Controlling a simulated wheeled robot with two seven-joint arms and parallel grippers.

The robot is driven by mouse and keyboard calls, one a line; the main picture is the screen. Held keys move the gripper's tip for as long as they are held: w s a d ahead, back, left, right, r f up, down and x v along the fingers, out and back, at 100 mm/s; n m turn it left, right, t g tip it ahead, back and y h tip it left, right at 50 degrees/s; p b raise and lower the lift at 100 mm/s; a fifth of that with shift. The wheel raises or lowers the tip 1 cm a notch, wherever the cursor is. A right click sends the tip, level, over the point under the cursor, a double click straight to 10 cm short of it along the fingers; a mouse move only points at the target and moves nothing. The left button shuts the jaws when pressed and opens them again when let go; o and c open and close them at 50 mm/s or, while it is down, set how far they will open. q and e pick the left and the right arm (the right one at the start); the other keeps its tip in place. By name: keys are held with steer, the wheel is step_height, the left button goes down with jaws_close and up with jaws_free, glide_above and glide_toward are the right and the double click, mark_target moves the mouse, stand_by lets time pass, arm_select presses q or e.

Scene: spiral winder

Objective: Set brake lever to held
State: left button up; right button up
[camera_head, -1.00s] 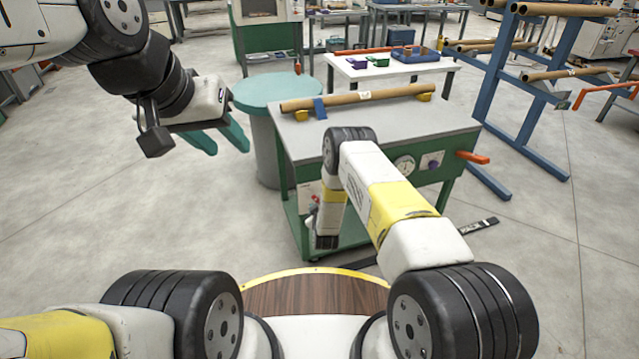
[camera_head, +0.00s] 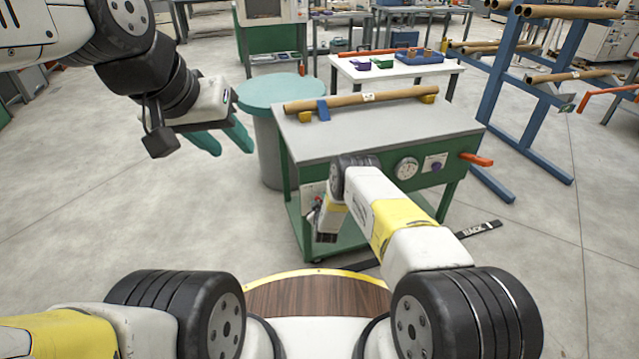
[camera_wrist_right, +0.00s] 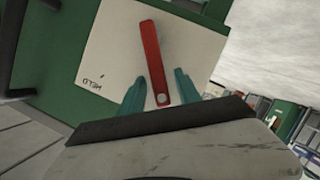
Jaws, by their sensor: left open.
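The red brake lever (camera_wrist_right: 154,60) is on a white plate (camera_wrist_right: 108,48) on the green bench side in the right wrist view. A round pivot shows at its near end, and the word HELD (camera_wrist_right: 90,86) appears inverted left of the lever. My right gripper (camera_wrist_right: 160,75) is open, its teal fingers on either side of the lever's near part, with gaps visible; depth is unclear. In the head view its fingers are hidden behind my arm, and the plate (camera_head: 308,193) shows partly. My left gripper (camera_head: 228,143) is open and empty, well left of the bench.
The green bench (camera_head: 375,125) carries a long brown tube (camera_head: 360,99) on yellow supports. A dial (camera_head: 406,168) and an orange handle (camera_head: 476,159) are on its front. A round teal table (camera_head: 278,90) stands behind left. The floor at left is clear.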

jaws_close()
stand_by(1.4)
